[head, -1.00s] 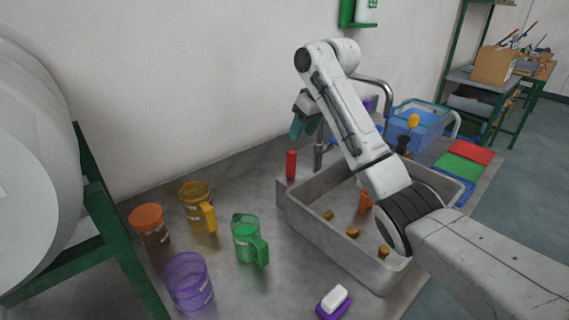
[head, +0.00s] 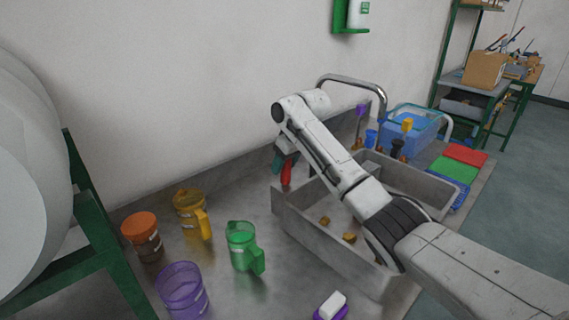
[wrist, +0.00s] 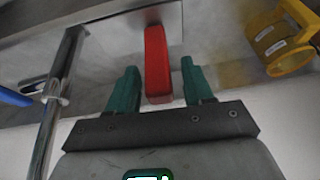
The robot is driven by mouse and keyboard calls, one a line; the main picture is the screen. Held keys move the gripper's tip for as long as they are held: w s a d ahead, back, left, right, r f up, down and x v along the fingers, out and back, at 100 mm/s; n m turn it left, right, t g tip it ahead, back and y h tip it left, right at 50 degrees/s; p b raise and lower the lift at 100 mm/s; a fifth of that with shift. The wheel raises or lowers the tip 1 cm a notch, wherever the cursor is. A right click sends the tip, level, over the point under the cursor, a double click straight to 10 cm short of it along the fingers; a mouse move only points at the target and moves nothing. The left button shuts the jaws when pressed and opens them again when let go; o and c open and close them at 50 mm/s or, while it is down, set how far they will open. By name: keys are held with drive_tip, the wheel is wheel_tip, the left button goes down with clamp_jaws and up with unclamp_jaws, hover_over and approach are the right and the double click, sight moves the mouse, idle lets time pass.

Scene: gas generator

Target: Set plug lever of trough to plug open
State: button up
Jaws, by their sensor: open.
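The trough (head: 330,240) is a grey basin set in the counter, with my arm reaching across it. A red lever (head: 286,173) stands at the trough's back left corner, likely the plug lever. In the wrist view the red lever (wrist: 156,62) lies between the two green fingers, with a gap on either side. My gripper (wrist: 161,88) is open and its fingertips straddle the lever's near end. In the head view my gripper (head: 280,160) is at the lever, partly hidden by my own arm.
A yellow jug (head: 190,208), orange-lidded jar (head: 140,230), green jug (head: 241,245) and purple cup (head: 182,290) stand left of the trough. A curved metal faucet (head: 350,80) rises behind it. A metal pipe (wrist: 58,85) runs beside my gripper in the wrist view.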

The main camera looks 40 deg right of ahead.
drive_tip(key=shift+c, duration=0.2)
clamp_jaws()
idle(0.3)
